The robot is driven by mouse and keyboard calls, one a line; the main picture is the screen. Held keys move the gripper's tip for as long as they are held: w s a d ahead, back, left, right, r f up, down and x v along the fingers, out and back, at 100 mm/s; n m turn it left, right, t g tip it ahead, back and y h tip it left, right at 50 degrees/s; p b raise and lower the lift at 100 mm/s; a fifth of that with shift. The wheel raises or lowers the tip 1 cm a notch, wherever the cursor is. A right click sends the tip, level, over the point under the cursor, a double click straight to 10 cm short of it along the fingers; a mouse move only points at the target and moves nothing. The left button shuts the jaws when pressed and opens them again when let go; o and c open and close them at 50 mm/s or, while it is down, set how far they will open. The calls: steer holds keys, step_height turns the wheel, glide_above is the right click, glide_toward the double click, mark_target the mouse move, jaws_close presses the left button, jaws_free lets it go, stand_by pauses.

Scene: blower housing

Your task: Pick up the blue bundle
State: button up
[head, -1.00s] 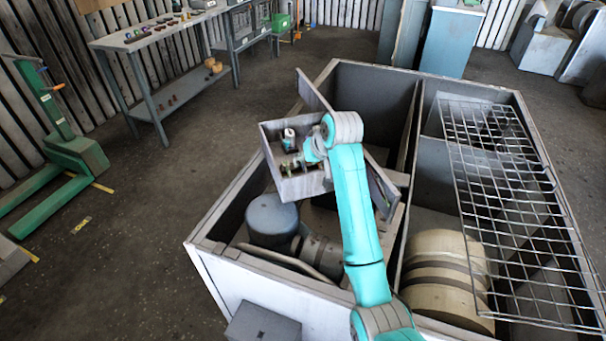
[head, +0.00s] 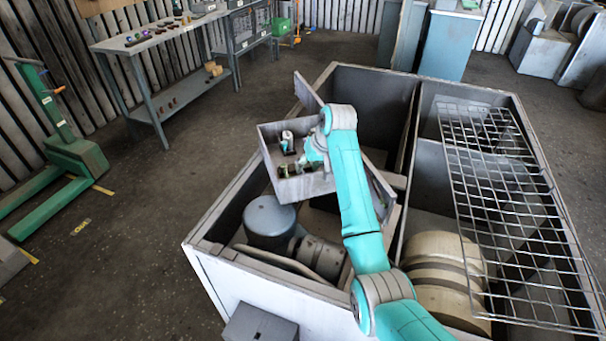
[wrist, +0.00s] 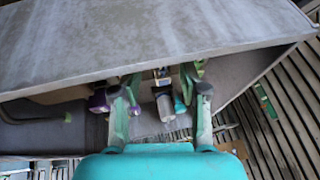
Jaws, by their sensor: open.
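A small open grey box (head: 305,188) sits inside the large housing and holds several small items. My gripper (head: 308,160) is at this box, partly hidden by my own wrist in the head view. In the wrist view my gripper (wrist: 163,88) is open, with its two green fingers apart. A silver cylinder (wrist: 165,108) with a teal piece (wrist: 180,104) beside it shows between the fingers. A purple item (wrist: 98,101) lies left of the left finger. A white and teal item (head: 287,142) stands in the box's far left part. I cannot tell which item is the blue bundle.
The large grey housing (head: 228,278) surrounds the box. It holds a blue-grey cylinder (head: 270,217) and a cream drum (head: 440,262); a wire grid (head: 500,190) covers its right side. A grey panel (wrist: 150,40) crosses close ahead in the wrist view. The floor at left is mostly open.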

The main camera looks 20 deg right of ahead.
mark_target(303, 171)
steer(key=shift+x, duration=1.9)
steer(key=shift+w+a+r, duration=0.1)
jaws_close()
